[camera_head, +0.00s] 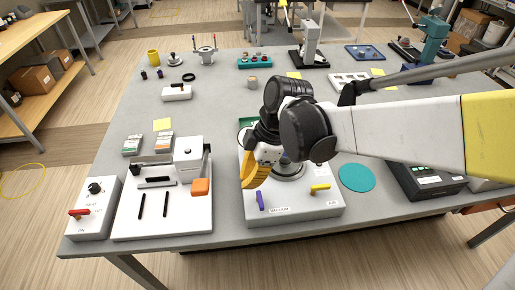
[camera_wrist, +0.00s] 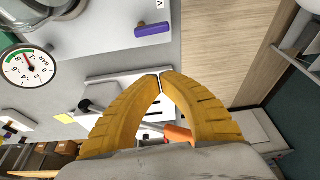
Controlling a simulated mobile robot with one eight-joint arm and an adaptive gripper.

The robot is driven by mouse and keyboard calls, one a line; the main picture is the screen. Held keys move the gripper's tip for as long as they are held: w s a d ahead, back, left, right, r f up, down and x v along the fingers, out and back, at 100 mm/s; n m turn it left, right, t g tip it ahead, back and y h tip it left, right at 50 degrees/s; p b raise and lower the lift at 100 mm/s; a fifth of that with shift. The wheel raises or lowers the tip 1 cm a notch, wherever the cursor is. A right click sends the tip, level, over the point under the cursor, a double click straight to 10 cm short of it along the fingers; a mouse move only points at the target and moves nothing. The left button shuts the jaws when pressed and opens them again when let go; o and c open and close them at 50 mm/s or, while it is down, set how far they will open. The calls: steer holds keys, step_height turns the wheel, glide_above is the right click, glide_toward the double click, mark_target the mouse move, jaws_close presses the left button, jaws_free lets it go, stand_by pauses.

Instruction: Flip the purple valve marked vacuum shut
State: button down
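The purple valve (camera_head: 260,201) is a short lever on the front left of a white box (camera_head: 305,209), beside a label that appears to read vacuum (camera_head: 281,210). In the wrist view the purple valve (camera_wrist: 153,29) lies near the top, beyond my fingertips and apart from them. My gripper (camera_head: 248,185) has yellow fingers and hangs above the box's left side, behind and left of the valve. In the wrist view my gripper (camera_wrist: 160,73) has its fingertips together with nothing between them. My arm and gripper hide part of the box.
A yellow valve (camera_head: 320,187) sits on the same box, to the right. A gauge (camera_wrist: 28,66) shows in the wrist view. A teal disc (camera_head: 356,177) lies right.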

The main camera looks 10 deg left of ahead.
mark_target(260, 202)
steer(key=b+x, duration=0.3)
steer(key=x, duration=0.7)
steer(key=shift+f, duration=0.1)
steer(key=d, duration=0.1)
steer(key=w+d+b, duration=0.1)
steer(key=d, duration=0.1)
steer(key=shift+d, duration=0.1)
steer(key=shift+w+d, duration=0.15)
steer(key=shift+d, duration=0.15)
